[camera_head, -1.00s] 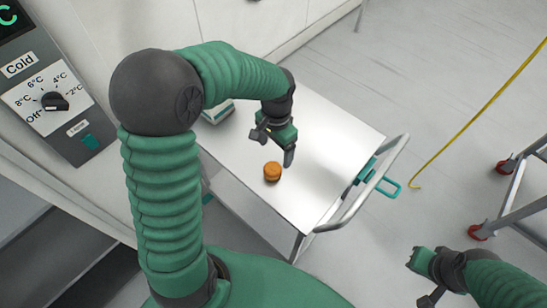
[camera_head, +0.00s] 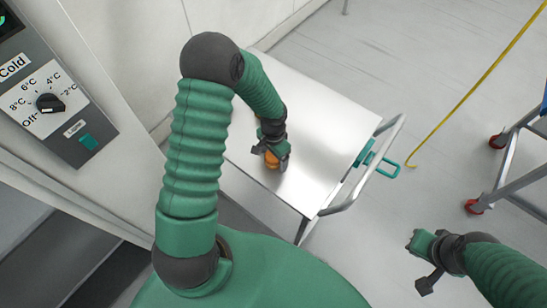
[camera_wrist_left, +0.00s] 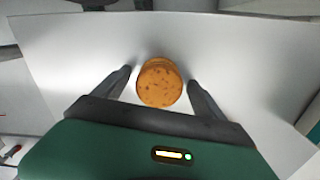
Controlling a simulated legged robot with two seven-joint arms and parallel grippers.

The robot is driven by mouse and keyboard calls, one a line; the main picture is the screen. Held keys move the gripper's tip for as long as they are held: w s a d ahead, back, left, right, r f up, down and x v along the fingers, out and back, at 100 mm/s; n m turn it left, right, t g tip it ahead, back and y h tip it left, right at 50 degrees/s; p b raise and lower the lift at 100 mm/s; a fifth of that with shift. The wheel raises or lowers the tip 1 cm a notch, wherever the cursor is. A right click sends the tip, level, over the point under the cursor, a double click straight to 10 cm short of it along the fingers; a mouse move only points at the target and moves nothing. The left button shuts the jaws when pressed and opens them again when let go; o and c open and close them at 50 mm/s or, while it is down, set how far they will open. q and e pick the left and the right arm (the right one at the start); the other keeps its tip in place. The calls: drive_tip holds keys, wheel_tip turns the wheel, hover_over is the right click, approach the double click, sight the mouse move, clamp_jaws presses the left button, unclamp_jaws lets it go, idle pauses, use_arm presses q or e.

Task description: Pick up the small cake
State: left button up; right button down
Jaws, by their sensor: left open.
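The small cake (camera_head: 271,160) is a round orange-brown piece on the metal cart top (camera_head: 318,120). In the left wrist view the cake (camera_wrist_left: 159,82) shows dark specks and sits between the two fingers. My left gripper (camera_head: 271,163) is at the cake, partly covering it in the head view. In the wrist view my left gripper (camera_wrist_left: 160,84) is open, with a gap on each side of the cake.
A push handle (camera_head: 375,175) with a teal latch (camera_head: 385,165) is at the cart's right end. A control panel (camera_head: 50,100) with a dial is at left. A wheeled metal frame (camera_head: 510,165) stands at right. The cart top right of the cake is clear.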

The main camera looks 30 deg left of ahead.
use_arm(q)
drive_tip(key=shift+a+f, duration=0.1)
drive_tip(key=shift+a, duration=0.15)
drive_tip(key=shift+c, duration=0.5)
drive_tip(key=shift+d, duration=0.5)
drive_tip(key=c, duration=0.8)
drive_tip(key=shift+c, duration=0.2)
drive_tip(key=shift+a+r, duration=0.1)
drive_tip(key=shift+r, duration=0.1)
